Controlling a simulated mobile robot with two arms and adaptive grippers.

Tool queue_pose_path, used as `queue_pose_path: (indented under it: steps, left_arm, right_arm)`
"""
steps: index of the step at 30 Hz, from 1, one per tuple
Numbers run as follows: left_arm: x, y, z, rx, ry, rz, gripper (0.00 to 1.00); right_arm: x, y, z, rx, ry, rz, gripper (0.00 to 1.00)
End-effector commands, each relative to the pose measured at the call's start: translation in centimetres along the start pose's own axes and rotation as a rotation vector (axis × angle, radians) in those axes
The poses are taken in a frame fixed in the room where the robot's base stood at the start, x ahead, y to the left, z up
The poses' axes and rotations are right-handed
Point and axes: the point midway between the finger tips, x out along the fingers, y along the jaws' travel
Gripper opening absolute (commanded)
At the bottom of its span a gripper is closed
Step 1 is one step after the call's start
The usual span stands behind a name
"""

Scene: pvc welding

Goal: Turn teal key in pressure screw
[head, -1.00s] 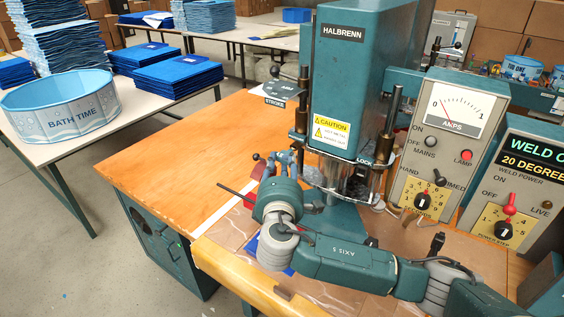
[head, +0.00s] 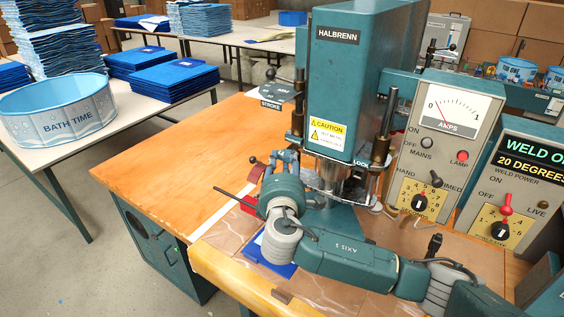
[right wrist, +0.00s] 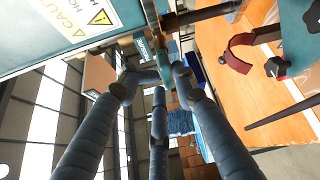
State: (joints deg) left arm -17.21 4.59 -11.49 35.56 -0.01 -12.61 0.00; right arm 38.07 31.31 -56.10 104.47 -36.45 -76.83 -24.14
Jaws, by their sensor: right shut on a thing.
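The teal welding press (head: 346,85) stands at the back centre. My right gripper (head: 286,157) is at the left side of its lower head, and its grey-blue fingers are closed together there. In the right wrist view the fingers (right wrist: 157,80) converge on a small teal piece that looks like the teal key (right wrist: 163,60). The fingers cover part of it. In the head view the key is hard to pick out behind my gripper. I cannot make out the pressure screw clearly. My left gripper is not in view.
A red clamp-like part (right wrist: 240,52) and a dark rod (right wrist: 285,112) are close beside my fingers. A blue sheet (head: 272,252) lies under my right wrist. Control boxes (head: 440,145) stand to the right. The wooden table (head: 170,160) is clear at left.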

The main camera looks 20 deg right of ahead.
Motion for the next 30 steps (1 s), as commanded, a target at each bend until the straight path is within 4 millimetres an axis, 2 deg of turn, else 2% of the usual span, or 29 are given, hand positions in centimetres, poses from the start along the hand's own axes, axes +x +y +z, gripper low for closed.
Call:
queue_pose_path:
  steps: [8,9,12,13,23,26,30]
  left_arm:
    - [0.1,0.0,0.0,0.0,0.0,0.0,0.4]
    - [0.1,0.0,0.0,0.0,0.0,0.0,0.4]
    - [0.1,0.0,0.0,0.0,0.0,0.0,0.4]
    - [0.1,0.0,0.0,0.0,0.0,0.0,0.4]
    - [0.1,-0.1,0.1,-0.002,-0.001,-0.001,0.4]
    - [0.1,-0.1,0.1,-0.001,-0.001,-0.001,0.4]
    - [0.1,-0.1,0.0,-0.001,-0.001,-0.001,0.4]
  right_arm:
    - [0.6,-0.1,0.4,0.0,-0.001,0.0,0.0]
    - [0.6,-0.1,0.4,0.0,0.0,0.0,0.3]
    - [0.6,-0.1,0.4,0.0,0.0,0.0,0.5]
    - [0.6,-0.1,0.4,0.0,0.0,0.0,0.53]
    - [0.3,-0.2,0.3,0.0,0.001,-0.002,0.53]
    - [-0.8,-0.2,0.2,0.001,0.004,-0.002,0.53]
    - [-3.5,-0.2,0.2,0.002,0.005,-0.003,0.53]
